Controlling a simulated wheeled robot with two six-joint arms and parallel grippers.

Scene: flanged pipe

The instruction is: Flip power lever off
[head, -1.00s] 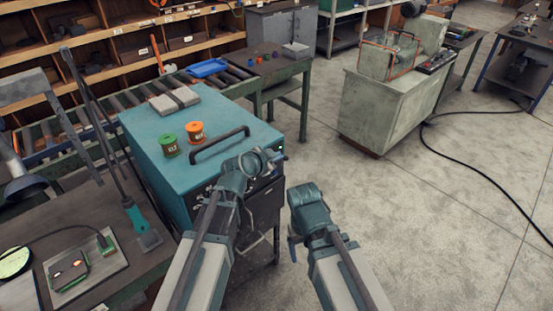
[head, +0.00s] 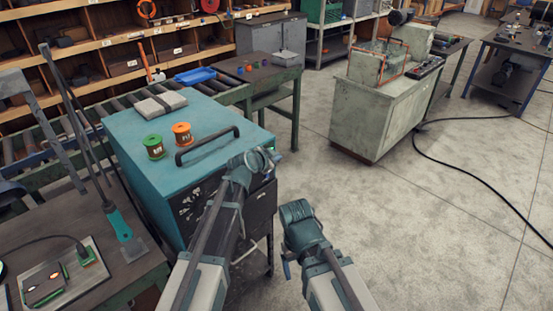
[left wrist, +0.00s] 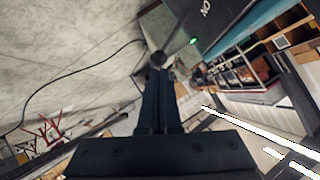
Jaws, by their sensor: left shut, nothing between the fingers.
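The teal power cabinet (head: 150,155) stands left of centre in the head view, with a dark front panel (head: 262,205). My left gripper (head: 268,158) is at its front right top edge, shut and empty. In the left wrist view the dark panel (left wrist: 207,15) carries the word ON, and a green light (left wrist: 193,40) glows beside it. A dark round knob (left wrist: 158,59), perhaps the lever's end, shows at the tip of my left gripper (left wrist: 160,75); I cannot tell whether they touch. My right gripper (head: 287,266) hangs low, its fingers unclear.
Green (head: 154,147) and orange (head: 182,134) spools and a black handle (head: 208,145) are on the cabinet top. A workbench (head: 75,215) stands at left. A grey-green machine (head: 375,115) stands at right, with a black cable (head: 475,180) on the open floor.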

